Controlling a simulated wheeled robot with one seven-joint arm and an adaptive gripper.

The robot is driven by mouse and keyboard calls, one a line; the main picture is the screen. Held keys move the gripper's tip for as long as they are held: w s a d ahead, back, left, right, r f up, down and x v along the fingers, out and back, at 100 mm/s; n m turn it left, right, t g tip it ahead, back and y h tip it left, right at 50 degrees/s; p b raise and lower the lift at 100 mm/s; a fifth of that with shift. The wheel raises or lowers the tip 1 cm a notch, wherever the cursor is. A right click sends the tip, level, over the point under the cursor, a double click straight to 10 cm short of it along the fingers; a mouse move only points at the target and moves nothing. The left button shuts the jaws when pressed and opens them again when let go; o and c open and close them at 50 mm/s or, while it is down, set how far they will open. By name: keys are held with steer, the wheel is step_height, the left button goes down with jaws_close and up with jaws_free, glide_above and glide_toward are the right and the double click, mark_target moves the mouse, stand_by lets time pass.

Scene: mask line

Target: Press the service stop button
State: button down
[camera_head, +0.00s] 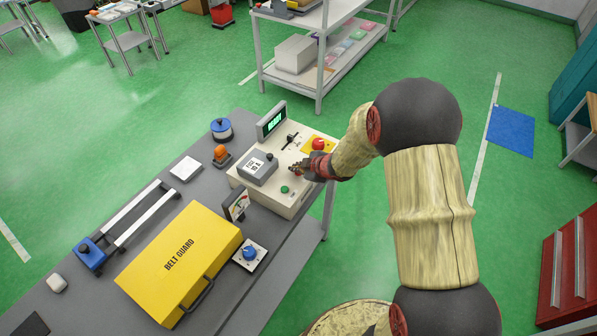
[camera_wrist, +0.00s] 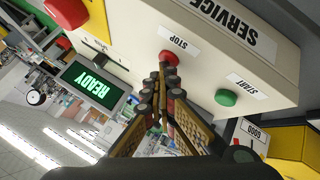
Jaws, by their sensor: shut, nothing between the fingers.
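The cream service box (camera_head: 268,198) stands at the far end of the grey bench. In the wrist view the small red STOP button (camera_wrist: 168,57) is on its labelled face, beside the green START button (camera_wrist: 226,97). My gripper (camera_wrist: 164,70) is shut and empty, with its fingertips right at the lower edge of the red button in the picture. I cannot tell whether they touch it. In the head view my gripper (camera_head: 297,168) is over the box and hides the STOP button. The green button (camera_head: 284,189) shows just below it.
A larger red mushroom button (camera_head: 318,144) sits on a yellow plate (camera_wrist: 92,20). A display (camera_head: 271,121) reads READY. A grey block (camera_head: 258,167) is on the box, left of my gripper. A yellow belt guard (camera_head: 180,262) and a blue knob (camera_head: 250,253) are nearer on the bench.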

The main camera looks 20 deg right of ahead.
mark_target(297, 174)
steer(key=shift+r+p, duration=0.85)
steer(key=shift+p, duration=0.05)
step_height(297, 174, up, 5)
steer(key=p, duration=0.4)
steer(key=shift+p, duration=0.4)
steer(key=shift+d+f, duration=0.1)
stand_by(0.4)
